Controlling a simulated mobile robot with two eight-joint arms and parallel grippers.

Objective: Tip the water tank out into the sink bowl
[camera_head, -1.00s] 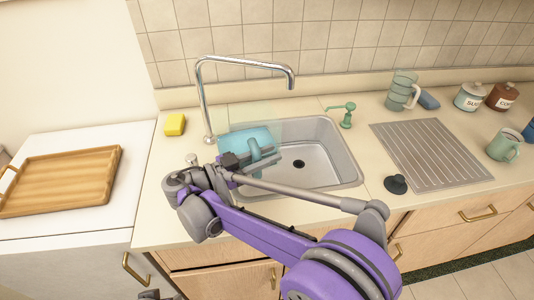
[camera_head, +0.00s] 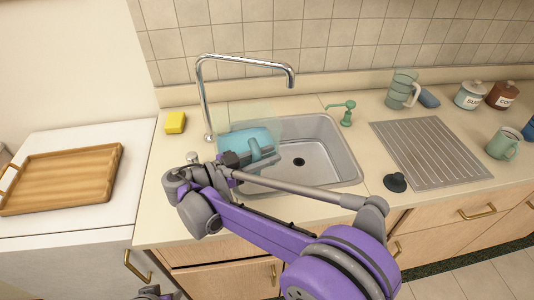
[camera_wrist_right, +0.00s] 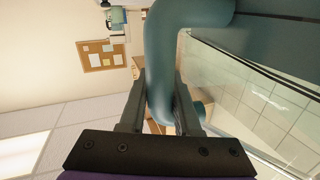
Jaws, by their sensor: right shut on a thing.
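The water tank (camera_head: 238,140) is a see-through box with a teal part and a teal handle. In the head view it is over the left part of the sink bowl (camera_head: 328,155), looking tilted. My right gripper (camera_head: 262,160) is shut on the handle, at the near side of the tank. In the right wrist view the teal handle (camera_wrist_right: 165,65) runs between the two fingers (camera_wrist_right: 160,100), with the clear wall (camera_wrist_right: 250,85) to the right. The bowl's dark drain is uncovered. I cannot tell if water is coming out.
The tall faucet (camera_head: 203,95) stands behind the tank and arches over it. A yellow sponge (camera_head: 175,122) lies left of it. A green soap pump (camera_head: 348,113), a black plug (camera_head: 395,182) and a ribbed drainboard (camera_head: 430,155) are to the right. A wooden tray (camera_head: 60,178) lies at far left.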

